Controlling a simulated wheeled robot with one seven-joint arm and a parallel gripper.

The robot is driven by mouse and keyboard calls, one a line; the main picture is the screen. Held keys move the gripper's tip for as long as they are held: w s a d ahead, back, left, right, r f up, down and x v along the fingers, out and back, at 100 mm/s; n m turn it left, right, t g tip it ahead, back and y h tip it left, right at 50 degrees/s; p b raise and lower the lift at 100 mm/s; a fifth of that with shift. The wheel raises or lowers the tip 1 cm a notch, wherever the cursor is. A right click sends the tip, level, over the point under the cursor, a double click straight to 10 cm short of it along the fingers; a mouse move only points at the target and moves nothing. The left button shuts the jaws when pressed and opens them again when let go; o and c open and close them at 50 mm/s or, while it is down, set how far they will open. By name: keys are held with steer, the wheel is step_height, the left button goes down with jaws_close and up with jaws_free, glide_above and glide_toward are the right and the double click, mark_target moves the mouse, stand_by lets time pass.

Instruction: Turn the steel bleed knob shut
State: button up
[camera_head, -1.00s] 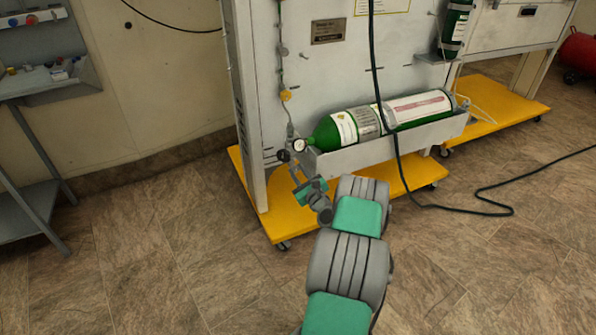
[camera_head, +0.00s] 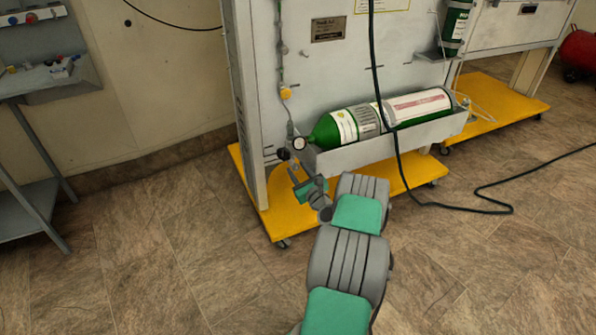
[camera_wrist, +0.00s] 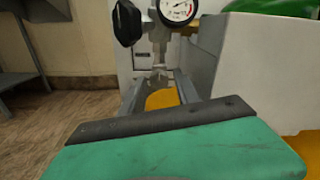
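A small steel knob (camera_wrist: 160,74), which looks like the bleed knob, sits low on the valve fitting beneath the round pressure gauge (camera_wrist: 176,10) in the wrist view. My gripper (camera_wrist: 159,84) points at it with its two grey fingers apart, one on each side of a gap. The steel knob appears near the fingertips, within that gap; I cannot tell whether they touch it. In the head view my gripper (camera_head: 293,174) is just below the gauge (camera_head: 300,143), and the steel knob is too small to make out.
A black knob (camera_wrist: 128,22) is left of the gauge. The green cylinder (camera_head: 325,131) lies in a grey cradle (camera_head: 370,150) to the right. A yellow wheeled base (camera_head: 272,222) is below. A black cable (camera_head: 398,165) hangs in front of the cradle.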

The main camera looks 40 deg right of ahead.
steer(key=shift+o, duration=0.7)
steer(key=p+v, duration=0.2)
steer(key=v, duration=0.5)
steer(key=shift+s, duration=0.4)
steer(key=shift+a+r, duration=0.1)
steer(key=shift+a, duration=0.05)
